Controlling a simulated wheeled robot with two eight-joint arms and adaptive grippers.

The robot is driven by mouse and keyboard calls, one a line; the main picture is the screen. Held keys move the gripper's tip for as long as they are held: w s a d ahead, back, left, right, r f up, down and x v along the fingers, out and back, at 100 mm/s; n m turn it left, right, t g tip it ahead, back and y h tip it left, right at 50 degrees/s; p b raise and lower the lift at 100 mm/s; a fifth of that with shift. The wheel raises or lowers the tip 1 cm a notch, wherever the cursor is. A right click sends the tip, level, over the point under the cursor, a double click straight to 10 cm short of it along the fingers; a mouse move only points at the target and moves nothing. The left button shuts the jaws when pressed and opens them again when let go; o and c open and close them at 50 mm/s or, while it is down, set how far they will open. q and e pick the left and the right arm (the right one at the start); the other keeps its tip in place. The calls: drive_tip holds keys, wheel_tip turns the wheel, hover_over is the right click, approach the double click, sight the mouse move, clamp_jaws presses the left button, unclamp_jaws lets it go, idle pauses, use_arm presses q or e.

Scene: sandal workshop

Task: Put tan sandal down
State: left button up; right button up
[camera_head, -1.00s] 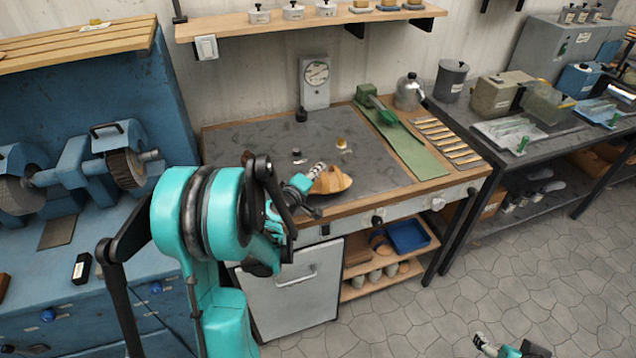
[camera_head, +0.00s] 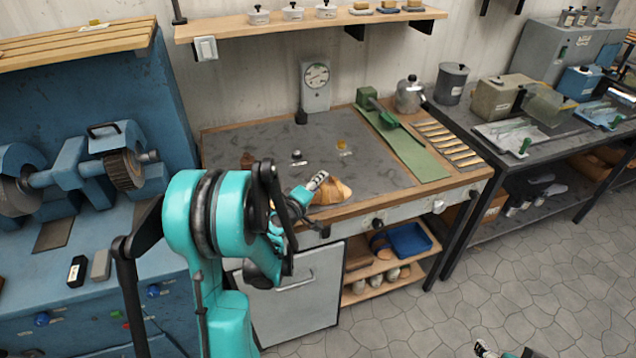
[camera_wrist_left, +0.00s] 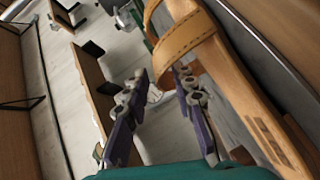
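The tan sandal (camera_head: 334,191) is at the front edge of the workbench (camera_head: 262,143), low at its surface. I cannot tell whether it bears on the top. My left gripper (camera_head: 318,181) is at its left side. In the left wrist view the sandal's strap (camera_wrist_left: 188,38) meets the fingertips of my left gripper (camera_wrist_left: 160,77), and the sole runs down the right. The fingers stand apart with the strap edge at their tips, so they look shut on it. My right gripper (camera_head: 484,348) shows small at the bottom edge; its finger state is unclear.
A green strip (camera_head: 422,160) and several tools lie on the bench's right. A scale with a dial (camera_head: 316,80) stands at the back. Small items lie behind the sandal. Below are a shelf and a blue tray (camera_head: 409,239). A blue grinder (camera_head: 92,160) stands left.

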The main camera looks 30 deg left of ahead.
use_arm(q)
drive_tip(key=shift+r, duration=0.1)
drive_tip(key=shift+s+r, duration=0.1)
drive_tip(key=shift+s, duration=0.2)
drive_tip(key=a+p+v, duration=0.1)
drive_tip(key=v, duration=1)
drive_tip(key=s+d+m+g+h, duration=0.2)
drive_tip(key=d+m+g, duration=0.15)
drive_tip(key=d, duration=0.45)
drive_tip(key=s+d+m+g+h, duration=0.1)
drive_tip(key=s+d+m+g, duration=0.1)
drive_tip(key=d+m, duration=0.45)
drive_tip(key=s+d+m+g+y, duration=0.1)
drive_tip(key=s+d+m+g, duration=0.2)
drive_tip(key=s, duration=0.8)
drive_tip(key=shift+d+r+m+y, duration=0.4)
drive_tip(key=shift+d+m, duration=0.5)
drive_tip(key=shift+d, duration=0.3)
drive_tip(key=shift+o, duration=0.2)
drive_tip(key=shift+w, duration=0.1)
